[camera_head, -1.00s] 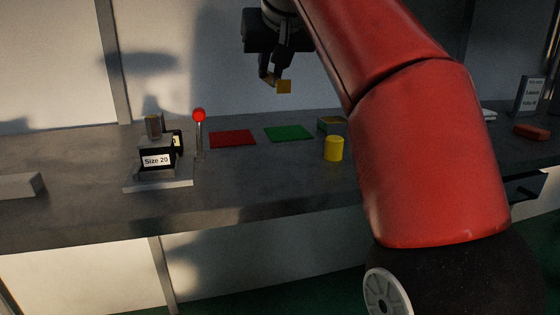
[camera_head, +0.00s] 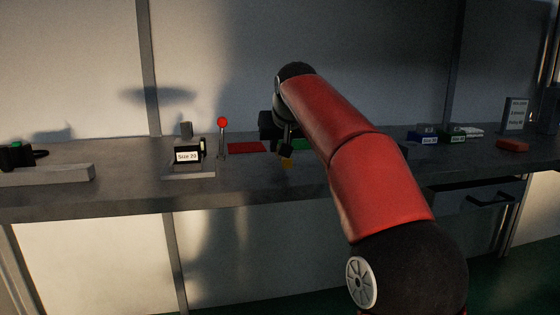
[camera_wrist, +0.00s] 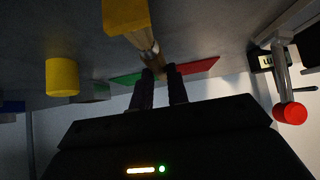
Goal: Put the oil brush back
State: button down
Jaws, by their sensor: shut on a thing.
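The oil brush, as I take it, has a blocky yellow end and a metallic-looking band in the wrist view (camera_wrist: 127,14). My gripper (camera_wrist: 160,70) is shut on it by the band. In the head view my gripper (camera_head: 286,150) is low over the bench, in front of the green mat, with the yellow end (camera_head: 287,162) below it. I cannot tell if the brush touches the bench. A yellow cylinder (camera_wrist: 62,77) stands to the left in the wrist view, apart from the brush. My arm hides it in the head view.
A red mat (camera_head: 247,147) and a green mat (camera_head: 300,144) lie behind. Blue (camera_head: 422,137) and green (camera_head: 458,135) boxes stand right. A grey block (camera_head: 45,174) lies left.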

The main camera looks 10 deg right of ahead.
jog(key=shift+f+b, duration=0.55)
jog(key=shift+f, duration=0.65)
jog(key=c, duration=1.4)
grip_release()
jog(key=shift+o, duration=0.2)
jog(key=shift+r, duration=0.15)
jog(key=shift+s+r, duration=0.1)
jog(key=shift+r, duration=0.1)
jog(key=p+v, duration=0.1)
jog(key=v, duration=1)
jog(key=shift+s+r, duration=0.2)
jog(key=shift+s, duration=0.1)
jog(key=s+f+g, duration=0.3)
jog(key=s+f, duration=2.6)
jog(key=f, duration=0.3)
jog(key=shift+s+f, duration=0.3)
